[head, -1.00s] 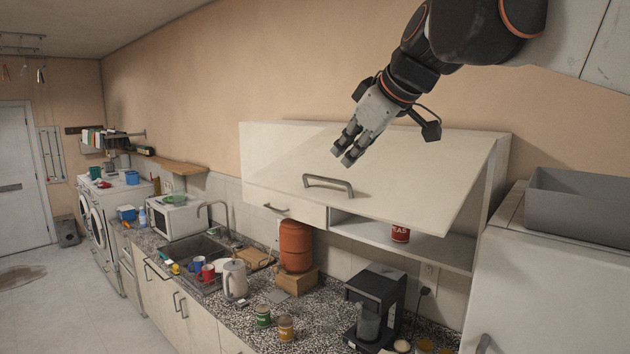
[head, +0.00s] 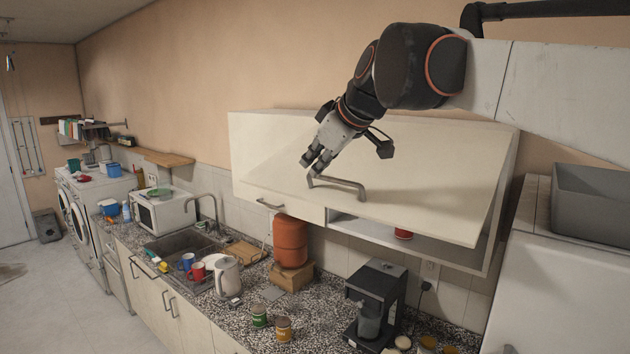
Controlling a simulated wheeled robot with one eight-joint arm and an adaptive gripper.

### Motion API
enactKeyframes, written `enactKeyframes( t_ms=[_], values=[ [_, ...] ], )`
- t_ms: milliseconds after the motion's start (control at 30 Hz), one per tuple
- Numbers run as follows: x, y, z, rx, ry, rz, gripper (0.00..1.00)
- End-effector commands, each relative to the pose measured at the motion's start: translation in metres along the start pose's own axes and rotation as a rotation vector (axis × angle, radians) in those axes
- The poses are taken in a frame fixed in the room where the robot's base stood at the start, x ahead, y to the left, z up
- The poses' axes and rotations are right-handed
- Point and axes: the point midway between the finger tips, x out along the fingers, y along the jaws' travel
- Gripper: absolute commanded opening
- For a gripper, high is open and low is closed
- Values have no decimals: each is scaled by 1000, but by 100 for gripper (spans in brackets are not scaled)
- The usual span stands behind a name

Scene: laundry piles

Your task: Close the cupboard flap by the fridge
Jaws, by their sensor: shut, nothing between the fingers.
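The cream cupboard flap (head: 420,190) by the fridge (head: 560,300) is partly open, hinged along its top and tilted outward. Its grey bar handle (head: 345,186) is near the flap's lower left part. Under the flap's raised edge I see the open shelf and part of a red can (head: 403,233). My gripper (head: 312,164) is shut and empty, with its fingertips just above the left end of the handle. I cannot tell whether the fingers touch the flap or handle.
A grey bin (head: 592,205) stands on top of the fridge. Below the cupboard, the speckled counter (head: 320,305) holds a coffee maker (head: 375,300), an orange canister (head: 290,240), a kettle (head: 228,277) and several jars. A closed cupboard front (head: 268,203) adjoins the flap on the left.

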Motion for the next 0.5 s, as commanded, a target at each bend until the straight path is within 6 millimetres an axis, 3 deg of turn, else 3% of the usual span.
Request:
enactKeyframes(
  t_ms=[133, 500],
  values=[
    [29, 0, -2, -2, 0, -1, 0],
    [54, 0, 26, 0, 0, 0, 0]
  ],
)
